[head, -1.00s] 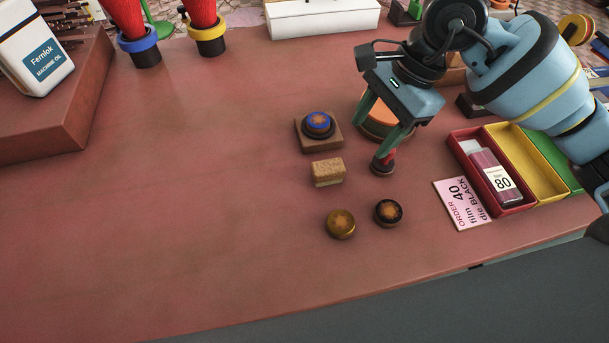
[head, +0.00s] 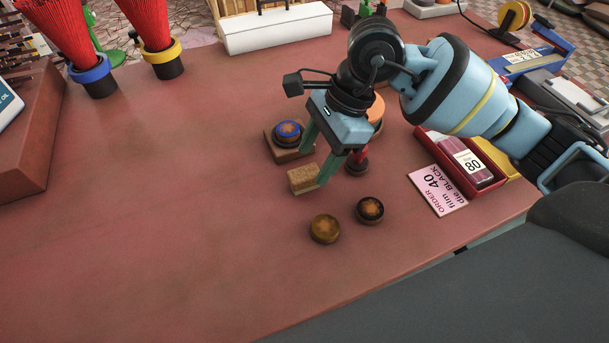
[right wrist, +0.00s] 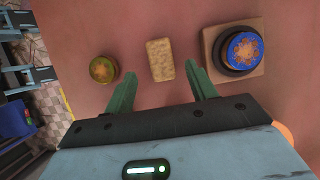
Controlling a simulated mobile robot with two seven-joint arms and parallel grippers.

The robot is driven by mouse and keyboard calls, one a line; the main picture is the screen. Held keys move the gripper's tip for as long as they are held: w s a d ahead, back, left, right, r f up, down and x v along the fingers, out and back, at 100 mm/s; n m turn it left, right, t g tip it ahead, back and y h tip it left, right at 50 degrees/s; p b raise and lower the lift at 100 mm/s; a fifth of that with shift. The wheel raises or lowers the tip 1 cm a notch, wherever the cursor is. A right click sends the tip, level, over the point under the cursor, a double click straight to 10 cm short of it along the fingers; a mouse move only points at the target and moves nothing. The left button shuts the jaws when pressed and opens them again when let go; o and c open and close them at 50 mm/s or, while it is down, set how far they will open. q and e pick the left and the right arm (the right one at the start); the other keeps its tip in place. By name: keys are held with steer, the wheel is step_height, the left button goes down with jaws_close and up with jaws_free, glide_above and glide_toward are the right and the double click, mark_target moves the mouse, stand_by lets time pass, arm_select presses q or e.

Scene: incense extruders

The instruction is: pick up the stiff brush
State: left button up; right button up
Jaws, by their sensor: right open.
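A small rough tan block (head: 304,180), the best match for the stiff brush, lies on the red-brown table. It shows in the right wrist view (right wrist: 160,60) as an upright rectangle. My right gripper (head: 313,168) is open at the block, its green fingers pointing down. In the right wrist view my right gripper (right wrist: 158,76) has one fingertip on each side of the block, with gaps between, and nothing is held. I cannot tell the exact height of the fingertips. My left gripper is not in view.
A blue-topped die (head: 288,130) on a wooden block (head: 293,153) stands close behind. A red-handled piece (head: 358,163) stands right of the fingers. A gold die (head: 325,229) and a dark die (head: 370,210) lie in front.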

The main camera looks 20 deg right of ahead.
mark_target(304, 172)
steer(key=shift+a+x, duration=0.25)
steer(key=shift+x, duration=2.1)
steer(key=shift+w+r, duration=0.1)
steer(key=shift+w, duration=0.05)
steer(key=c, duration=1.1)
